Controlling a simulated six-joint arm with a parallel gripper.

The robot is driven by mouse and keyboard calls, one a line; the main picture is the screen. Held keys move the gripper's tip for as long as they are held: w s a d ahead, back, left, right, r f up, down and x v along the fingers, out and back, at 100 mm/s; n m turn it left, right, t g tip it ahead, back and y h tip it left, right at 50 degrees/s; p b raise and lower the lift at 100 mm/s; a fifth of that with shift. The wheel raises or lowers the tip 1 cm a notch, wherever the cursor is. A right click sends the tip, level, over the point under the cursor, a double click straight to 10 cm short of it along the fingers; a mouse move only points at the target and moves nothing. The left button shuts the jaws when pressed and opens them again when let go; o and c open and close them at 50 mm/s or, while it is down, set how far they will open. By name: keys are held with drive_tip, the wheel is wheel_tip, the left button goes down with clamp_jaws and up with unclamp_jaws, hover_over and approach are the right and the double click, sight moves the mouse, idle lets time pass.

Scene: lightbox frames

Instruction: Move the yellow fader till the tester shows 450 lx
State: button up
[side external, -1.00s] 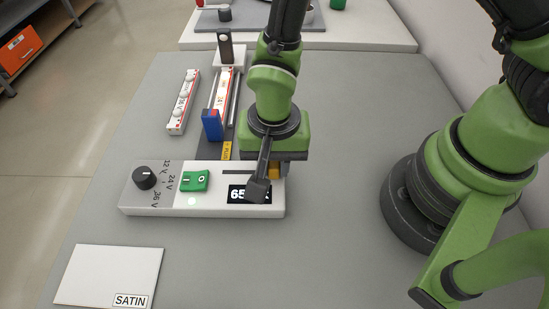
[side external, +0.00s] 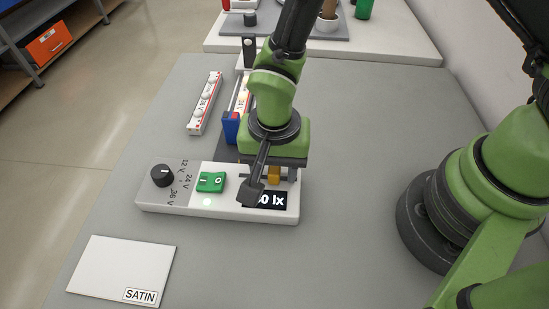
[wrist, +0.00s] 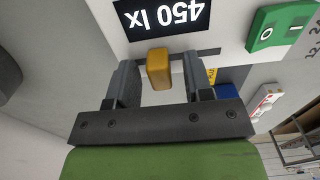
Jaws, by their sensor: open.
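The tester is a white box (side external: 225,207) with a black display (side external: 277,201), partly hidden by a finger in the side view. In the wrist view the display (wrist: 163,14) appears upside down and reads 450 lx. The yellow fader (wrist: 159,69) stands at its slot beside the display and also shows in the side view (side external: 274,175). My gripper (wrist: 160,80) is open, with one finger on each side of the fader and a visible gap on both sides. In the side view my gripper (side external: 271,187) is low over the tester's right end.
The tester also carries a black knob (side external: 162,175) and a green switch (side external: 211,182). Behind it are a blue clamp-like block (side external: 231,128) and a light strip (side external: 204,103). A SATIN card (side external: 122,268) lies in front. The grey table right of the tester is clear.

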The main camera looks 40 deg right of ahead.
wheel_tip(320, 180, up, 10)
drive_tip(key=shift+f, duration=0.1)
idle(0.4)
drive_tip(key=s+d+r+n+t+y, duration=0.2)
drive_tip(key=d+r+t, duration=0.1)
drive_tip(key=d+r, duration=0.8)
drive_tip(key=s+d+r+n+t, duration=0.3)
drive_tip(key=s+r, duration=0.3)
drive_tip(key=s, duration=0.2)
drive_tip(key=shift+s+d+r+t, duration=0.2)
drive_tip(key=shift+d+r+t, duration=0.15)
drive_tip(key=shift+t, duration=0.25)
